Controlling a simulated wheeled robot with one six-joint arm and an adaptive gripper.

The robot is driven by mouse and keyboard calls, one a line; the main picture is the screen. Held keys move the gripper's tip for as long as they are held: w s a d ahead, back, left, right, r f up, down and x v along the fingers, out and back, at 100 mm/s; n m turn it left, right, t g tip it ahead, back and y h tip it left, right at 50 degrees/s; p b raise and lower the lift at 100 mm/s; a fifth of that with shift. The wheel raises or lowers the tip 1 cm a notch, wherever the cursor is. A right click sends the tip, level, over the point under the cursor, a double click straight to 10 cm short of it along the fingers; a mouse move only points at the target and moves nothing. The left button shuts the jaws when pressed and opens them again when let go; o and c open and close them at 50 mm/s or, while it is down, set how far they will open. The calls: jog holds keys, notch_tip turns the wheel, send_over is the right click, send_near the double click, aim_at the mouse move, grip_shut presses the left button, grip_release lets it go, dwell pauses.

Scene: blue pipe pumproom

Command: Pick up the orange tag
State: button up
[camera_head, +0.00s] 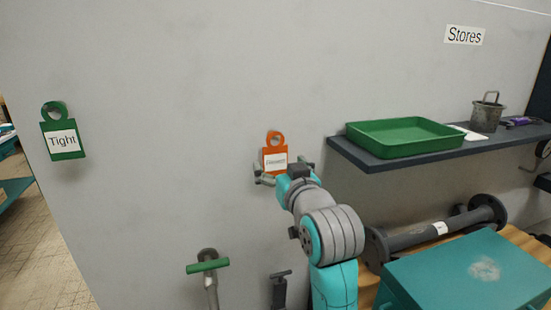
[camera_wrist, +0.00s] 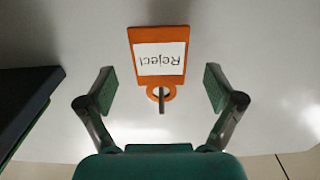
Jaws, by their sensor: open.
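The orange tag (camera_head: 275,150) hangs on the grey wall near the middle of the head view, ring end up. In the wrist view the tag (camera_wrist: 157,38) appears upside down, with a white label reading "Reject". A thin peg (camera_wrist: 162,105) shows through its ring. My gripper (camera_head: 284,172) is open in front of the tag and hides part of its lower end in the head view. In the wrist view my gripper's (camera_wrist: 160,90) two fingers stand apart to the left and right of the tag's ring end, touching nothing that I can see.
A dark shelf (camera_head: 440,150) at the right carries a green tray (camera_head: 405,150) and a metal bucket (camera_head: 487,113). A green tag (camera_head: 62,140) reading "Tight" hangs at the left. A green-handled valve (camera_head: 208,265) and a teal box (camera_head: 480,270) are below.

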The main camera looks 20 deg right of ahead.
aim_at(276, 159)
jog(key=shift+w, duration=1.75)
jog(key=c, duration=1)
jog(key=shift+c, duration=0.2)
jog(key=shift+r, duration=0.1)
